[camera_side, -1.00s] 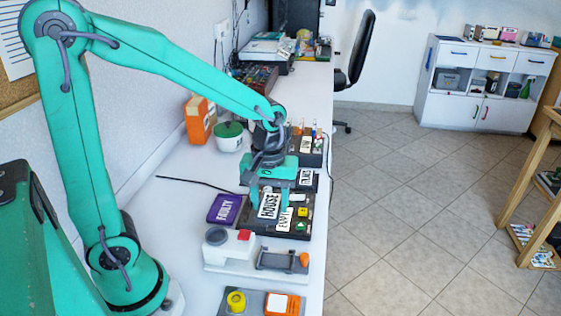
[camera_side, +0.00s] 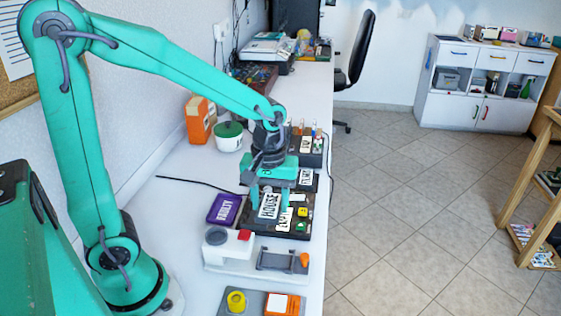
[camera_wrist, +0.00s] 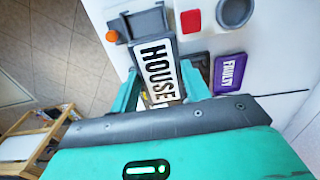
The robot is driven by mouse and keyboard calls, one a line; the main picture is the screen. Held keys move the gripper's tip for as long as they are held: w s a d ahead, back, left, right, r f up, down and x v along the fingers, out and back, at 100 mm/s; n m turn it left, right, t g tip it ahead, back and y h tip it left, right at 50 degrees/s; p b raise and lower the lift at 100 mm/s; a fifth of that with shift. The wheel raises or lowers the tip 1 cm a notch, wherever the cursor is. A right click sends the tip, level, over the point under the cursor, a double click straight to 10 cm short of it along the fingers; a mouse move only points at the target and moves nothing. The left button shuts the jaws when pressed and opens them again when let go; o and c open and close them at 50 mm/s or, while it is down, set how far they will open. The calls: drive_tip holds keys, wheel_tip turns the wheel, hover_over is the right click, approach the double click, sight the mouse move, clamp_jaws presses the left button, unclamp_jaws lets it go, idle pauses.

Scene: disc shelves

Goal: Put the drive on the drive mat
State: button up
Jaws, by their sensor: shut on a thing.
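A dark slab with a white label reading HOUSE (camera_side: 269,206) stands between the fingers of my gripper (camera_side: 269,200); I take it to be the drive. In the wrist view the HOUSE slab (camera_wrist: 158,72) fills the space between the fingers of my gripper (camera_wrist: 157,84), which is shut on it. Its lower end is hidden by my gripper body. It is over or on a dark tray (camera_side: 304,234); I cannot tell if it touches. A purple mat labelled FAULTY (camera_side: 224,208) lies left of the tray and shows in the wrist view (camera_wrist: 228,74). I cannot tell which mat is the drive mat.
A white device with a red block (camera_side: 244,236) and a grey cradle with an orange knob (camera_side: 276,259) stand in front of the tray. A yellow ring and orange box (camera_side: 282,305) lie nearer. A green-lidded pot (camera_side: 229,137) stands behind. White table is clear at left.

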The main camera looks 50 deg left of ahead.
drive_tip(key=w+a+f, duration=0.2)
drive_tip(key=w+a, duration=1.1)
drive_tip(key=a, duration=0.4)
drive_tip(key=shift+w+a, duration=0.2)
drive_tip(key=shift+a+f, duration=0.1)
drive_tip(key=shift+f, duration=0.1)
drive_tip(key=a+f, duration=0.2)
drive_tip(key=a, duration=0.1)
drive_tip(key=a+f, duration=0.2)
drive_tip(key=a, duration=0.2)
drive_tip(key=a+f, duration=0.2)
drive_tip(key=a, duration=0.2)
drive_tip(key=shift+a+f, duration=0.2)
drive_tip(key=shift+f, duration=0.2)
drive_tip(key=shift+f, duration=0.1)
drive_tip(key=shift+f, duration=1.95)
